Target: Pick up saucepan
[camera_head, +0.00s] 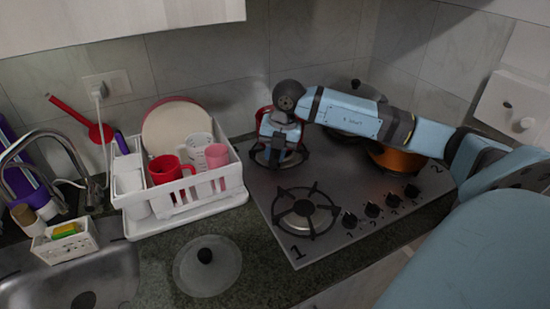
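My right arm reaches in from the right across the hob, and its gripper (276,150) points down over the back-left burner. The fingers are small and dark here, so I cannot tell whether they are open or shut. A red-edged object (262,115) shows just behind the gripper, mostly hidden by it; I cannot tell whether it is the saucepan. An orange-copper pot (397,160) stands on the right side of the hob, partly covered by my arm. A dark lidded pan (352,88) stands behind the arm. My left gripper is not in view.
The front-left burner (305,211) is empty. A glass lid (207,265) with a black knob lies on the counter. A white dish rack (190,208) with cups and plates stands left of the hob (267,208). The sink (75,285) is at the lower left.

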